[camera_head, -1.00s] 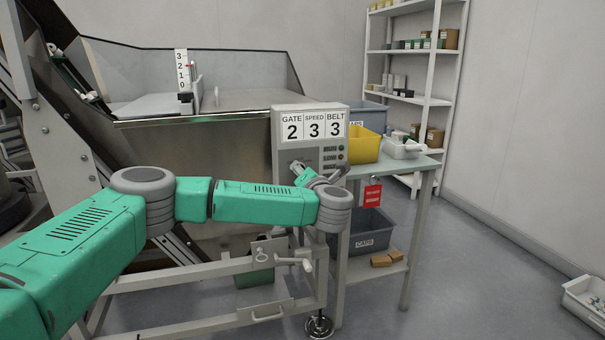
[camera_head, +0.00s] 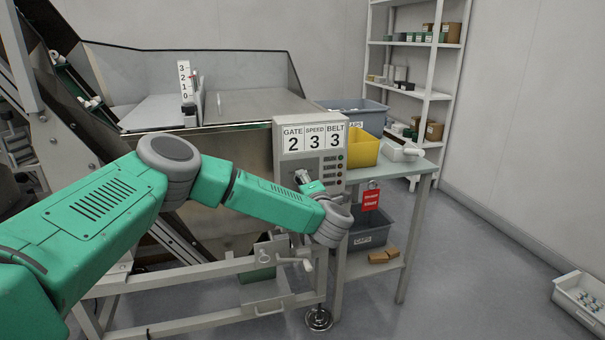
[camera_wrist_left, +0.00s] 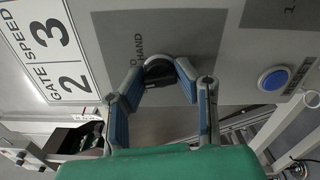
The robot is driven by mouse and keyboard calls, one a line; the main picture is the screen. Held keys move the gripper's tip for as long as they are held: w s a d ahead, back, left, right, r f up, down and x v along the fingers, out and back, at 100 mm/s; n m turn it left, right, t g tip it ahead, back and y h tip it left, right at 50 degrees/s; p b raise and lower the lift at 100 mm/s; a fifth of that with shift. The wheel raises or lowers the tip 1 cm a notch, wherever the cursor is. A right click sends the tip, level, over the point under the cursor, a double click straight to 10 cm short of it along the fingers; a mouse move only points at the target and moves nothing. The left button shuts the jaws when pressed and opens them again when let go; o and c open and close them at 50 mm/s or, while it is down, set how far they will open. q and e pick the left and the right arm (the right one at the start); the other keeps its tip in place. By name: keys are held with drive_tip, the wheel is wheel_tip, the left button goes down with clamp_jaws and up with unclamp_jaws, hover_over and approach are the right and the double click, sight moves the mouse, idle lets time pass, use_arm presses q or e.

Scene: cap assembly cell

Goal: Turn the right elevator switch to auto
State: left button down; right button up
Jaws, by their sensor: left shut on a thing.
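The grey control box (camera_head: 283,166) stands at the centre of the head view, with a sign reading GATE 2, SPEED 3, BELT 3. My left gripper (camera_head: 303,178) is at the front of the box. In the left wrist view my left gripper (camera_wrist_left: 160,78) is shut on a black selector knob (camera_wrist_left: 158,70), a finger on either side. The label HAND and part of another label show beside the knob. The fingers partly cover the knob, so its exact setting cannot be told. My right gripper is not in view.
A blue button (camera_wrist_left: 273,79) is beside the knob on the panel. A green-topped table (camera_head: 404,166) with a yellow bin (camera_head: 364,152) and a grey caps bin (camera_head: 365,117) stands right of the box. A red tag (camera_head: 371,198) hangs at its edge.

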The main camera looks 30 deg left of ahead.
use_arm(q)
drive_tip(key=shift+d+f+m+p, duration=0.1)
drive_tip(key=shift+f+m+p, duration=0.05)
drive_tip(key=shift+m+p, duration=0.35)
drive_tip(key=shift+d+f+m+p, duration=0.1)
drive_tip(key=shift+m+p, duration=0.2)
drive_tip(key=shift+m, duration=0.3)
drive_tip(key=shift+f, duration=0.1)
drive_tip(key=c, duration=1.2)
unclamp_jaws()
drive_tip(key=shift+w, duration=0.1)
drive_tip(key=shift+r, duration=0.2)
drive_tip(key=v, duration=1.2)
drive_tip(key=shift+f, duration=0.15)
